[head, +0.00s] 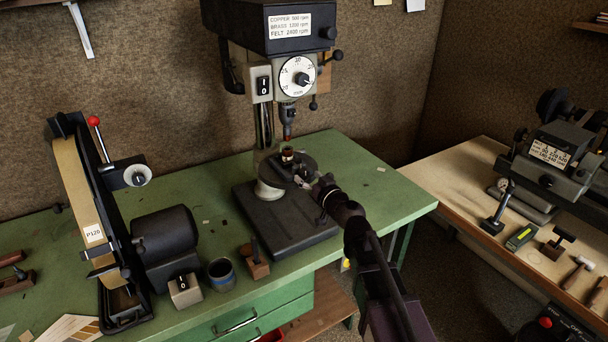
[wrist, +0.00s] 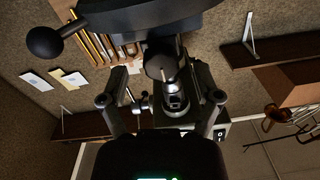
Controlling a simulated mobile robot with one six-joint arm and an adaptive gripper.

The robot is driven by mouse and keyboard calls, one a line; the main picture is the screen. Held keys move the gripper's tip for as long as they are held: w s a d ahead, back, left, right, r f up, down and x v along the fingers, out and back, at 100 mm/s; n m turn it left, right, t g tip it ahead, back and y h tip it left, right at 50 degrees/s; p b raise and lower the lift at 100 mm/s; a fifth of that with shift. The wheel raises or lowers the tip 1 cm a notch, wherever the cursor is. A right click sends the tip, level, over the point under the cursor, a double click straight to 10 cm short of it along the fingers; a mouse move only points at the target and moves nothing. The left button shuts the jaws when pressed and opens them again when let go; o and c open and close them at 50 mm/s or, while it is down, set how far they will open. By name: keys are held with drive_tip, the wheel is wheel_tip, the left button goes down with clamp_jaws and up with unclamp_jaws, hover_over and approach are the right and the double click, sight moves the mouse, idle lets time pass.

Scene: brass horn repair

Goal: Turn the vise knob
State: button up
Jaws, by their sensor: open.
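In the head view a small vise (head: 300,172) sits on the round drill-press table (head: 273,166). My gripper (head: 318,184) is at the near right side of this table, close to the vise; it hides part of that side, and I cannot make out the knob there. In the wrist view my gripper (wrist: 157,74) has its two fingers apart. A dark rounded part, which looks like the vise knob (wrist: 161,66), shows between the fingertips. I cannot tell whether the fingers touch it.
The drill press (head: 275,25) rises directly behind my gripper, with its chuck (head: 288,117) above the vise. A belt sander (head: 80,190), a cup (head: 220,272) and a switch box (head: 185,289) stand on the green bench (head: 345,160). The bench's right end is mostly clear.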

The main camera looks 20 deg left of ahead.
drive_tip(key=shift+x, duration=0.95)
clamp_jaws()
